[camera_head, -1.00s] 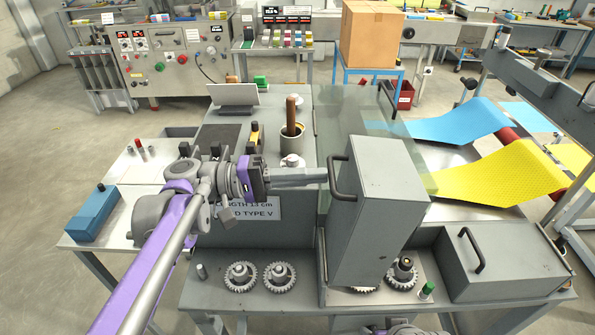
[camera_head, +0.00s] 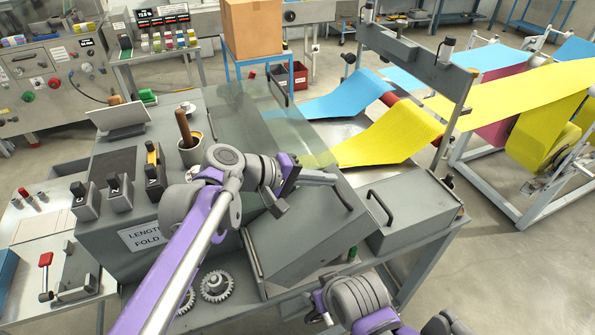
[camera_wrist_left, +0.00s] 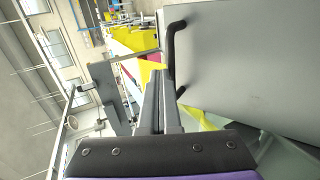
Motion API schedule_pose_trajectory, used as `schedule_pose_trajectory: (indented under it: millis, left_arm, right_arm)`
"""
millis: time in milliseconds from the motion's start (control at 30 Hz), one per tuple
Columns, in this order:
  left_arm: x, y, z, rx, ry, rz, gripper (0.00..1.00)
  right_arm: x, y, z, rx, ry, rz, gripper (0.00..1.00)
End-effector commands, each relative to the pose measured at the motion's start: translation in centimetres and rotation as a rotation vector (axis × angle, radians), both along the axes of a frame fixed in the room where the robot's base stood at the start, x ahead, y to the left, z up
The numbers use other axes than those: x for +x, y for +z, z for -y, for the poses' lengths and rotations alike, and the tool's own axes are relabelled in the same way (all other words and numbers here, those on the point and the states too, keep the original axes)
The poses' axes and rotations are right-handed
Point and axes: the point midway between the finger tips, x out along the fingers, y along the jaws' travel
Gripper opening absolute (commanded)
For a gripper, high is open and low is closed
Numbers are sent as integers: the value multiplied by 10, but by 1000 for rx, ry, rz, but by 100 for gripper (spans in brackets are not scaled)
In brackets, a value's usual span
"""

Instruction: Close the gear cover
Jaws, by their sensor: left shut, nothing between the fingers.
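The gear cover (camera_head: 305,240) is a grey box-shaped lid, swung low over the deck beside the upright panel. The gears beneath it are hidden, and I cannot tell whether it is fully seated. Its dark handle (camera_head: 343,194) is at its right end; in the left wrist view the cover (camera_wrist_left: 245,65) fills the upper right and the handle (camera_wrist_left: 171,50) stands out from it. My left gripper (camera_head: 334,178) is shut and empty, its fingertips close beside the handle; contact is unclear. My right arm is at the bottom, its wrist (camera_head: 330,300) below the cover, and its fingers are not clear.
Loose gears (camera_head: 216,285) lie left of the cover. A grey box with a handle (camera_head: 420,215) stands to the right. A wooden-handled tool in a pot (camera_head: 190,140) and levers (camera_head: 118,190) stand behind left.

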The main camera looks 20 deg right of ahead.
Motion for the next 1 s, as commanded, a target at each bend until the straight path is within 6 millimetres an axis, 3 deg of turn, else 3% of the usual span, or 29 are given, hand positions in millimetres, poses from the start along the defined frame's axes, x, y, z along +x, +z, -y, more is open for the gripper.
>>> schedule_pose_trajectory:
  millis: [100, 400, 700, 1000]
  left_arm:
    - [-1, -19, 21, 103, -5, 1, 0]
    - [-1, -64, 52, 456, -5, 0, 0]
    - [0, -104, 66, 570, 0, -3, 0]
    - [0, -121, 71, 569, -1, -2, 0]
  right_arm:
    - [0, -1, 0, 0, 0, -1, 75]
    - [-3, -6, 0, 0, 0, -5, 75]
    - [-7, -17, 0, 0, 0, -14, 75]
    - [-9, -22, 0, 0, 0, -17, 75]
